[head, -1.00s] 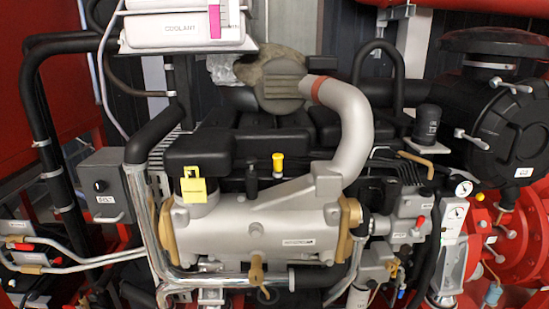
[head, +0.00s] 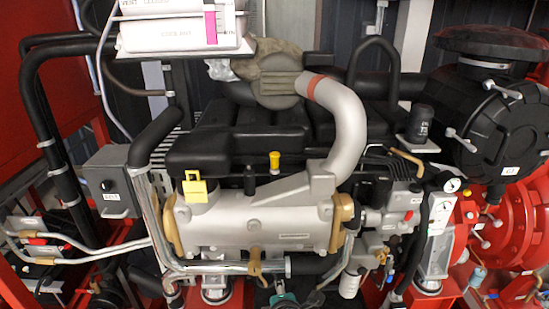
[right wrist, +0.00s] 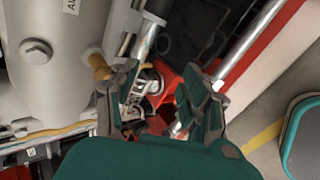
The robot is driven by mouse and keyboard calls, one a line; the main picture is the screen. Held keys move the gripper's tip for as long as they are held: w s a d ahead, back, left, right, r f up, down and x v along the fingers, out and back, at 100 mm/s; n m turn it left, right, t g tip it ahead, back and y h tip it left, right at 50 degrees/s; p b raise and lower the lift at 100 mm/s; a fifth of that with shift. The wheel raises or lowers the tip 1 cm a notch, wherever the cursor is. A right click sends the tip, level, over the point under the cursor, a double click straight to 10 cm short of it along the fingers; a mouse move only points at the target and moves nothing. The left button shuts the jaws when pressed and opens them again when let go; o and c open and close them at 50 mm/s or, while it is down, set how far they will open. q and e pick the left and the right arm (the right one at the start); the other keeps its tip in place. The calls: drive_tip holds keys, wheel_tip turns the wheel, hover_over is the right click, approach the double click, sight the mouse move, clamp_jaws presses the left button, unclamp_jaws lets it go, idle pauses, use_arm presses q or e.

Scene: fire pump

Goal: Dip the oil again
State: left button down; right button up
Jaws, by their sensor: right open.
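The engine (head: 255,222) fills the middle of the head view. A small yellow handle (head: 275,162), which looks like a dipstick top, stands upright on top of the engine, beside a black knob (head: 250,177). My right gripper (head: 283,298) shows in part at the bottom edge of the head view, in front of and below the engine. In the right wrist view the right gripper (right wrist: 162,80) has its two fingers spread apart with nothing between them. The grey engine side (right wrist: 55,55) is to its left. My left gripper is not in view.
A yellow tag (head: 195,188) sits at the engine's left filler cap. A curved silver pipe (head: 345,120) rises right of the yellow handle. A white coolant tank (head: 180,32) hangs above. Gauges (head: 447,186) and red pipework crowd the right side.

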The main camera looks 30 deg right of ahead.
drive_tip(key=w+d+r+n+t+h, duration=0.3)
drive_tip(key=w+r+n, duration=0.35)
drive_tip(key=r, duration=0.25)
drive_tip(key=n+t+h, duration=0.2)
drive_tip(key=n+h, duration=0.2)
drive_tip(key=n, duration=0.4)
approach(274, 165)
drive_tip(key=shift+t, duration=0.3)
drive_tip(key=p+x, duration=0.3)
drive_tip(key=x, duration=0.8)
drive_tip(key=shift+d, duration=0.15)
drive_tip(key=c, duration=0.9)
drive_tip(key=shift+f, duration=0.1)
clamp_jaws()
drive_tip(key=shift+w+f, duration=0.1)
drive_tip(key=shift+w, duration=0.05)
